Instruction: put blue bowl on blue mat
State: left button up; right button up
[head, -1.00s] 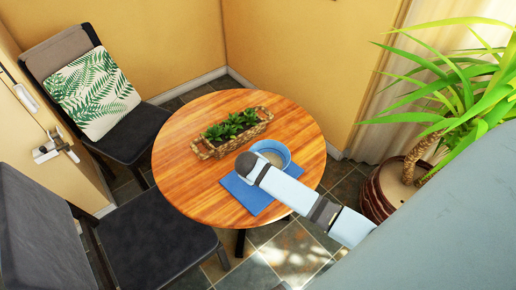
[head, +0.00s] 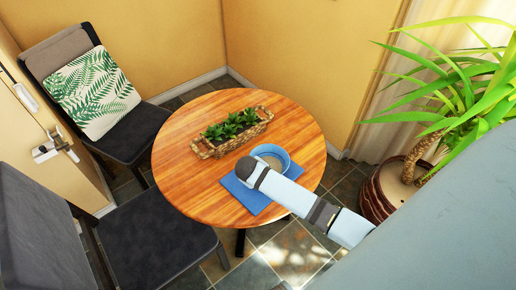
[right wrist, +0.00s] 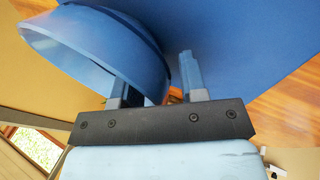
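The blue bowl (head: 283,157) shows in the head view at the upper right part of the blue mat (head: 251,202), covering that corner. Whether its base touches the mat cannot be told. My right gripper (head: 248,168) is at the bowl's left front side, partly hidden by its own wrist. In the right wrist view the bowl (right wrist: 95,35) is at the left, and the mat (right wrist: 255,45) fills the area behind. My right gripper's fingers (right wrist: 158,85) stand apart, one on each side of the bowl's wall, with a visible gap. My left gripper is out of view.
The round wooden table (head: 190,190) also holds a wicker basket of green plants (head: 232,131), left of and behind the bowl. Dark chairs (head: 140,130) stand at the left. A potted plant (head: 385,190) stands at the right. The table's left side is clear.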

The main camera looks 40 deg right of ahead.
jog(key=v, duration=1.1)
jog(key=s+a+f+t+y, duration=0.1)
jog(key=s+f, duration=0.1)
jog(key=s+a+f+t+y, duration=0.1)
jog(key=s+a+y, duration=0.1)
jog(key=s, duration=0.1)
jog(key=s+a+f+n+t+y+p, duration=0.1)
jog(key=s+a+f, duration=0.1)
jog(key=s, duration=0.1)
jog(key=shift+f, duration=0.3)
jog(key=s+a+r+t+y, duration=0.1)
jog(key=s+t+y, duration=0.1)
jog(key=s, duration=0.2)
jog(key=s+a+r+m+t+y, duration=0.1)
jog(key=s+a+t+y, duration=0.1)
jog(key=s, duration=0.3)
jog(key=shift+t, duration=0.4)
jog(key=shift+s, duration=0.1)
notch_tip(320, 180, up, 8)
jog(key=p, duration=0.8)
jog(key=shift+d+f, duration=0.15)
jog(key=shift+f, duration=0.05)
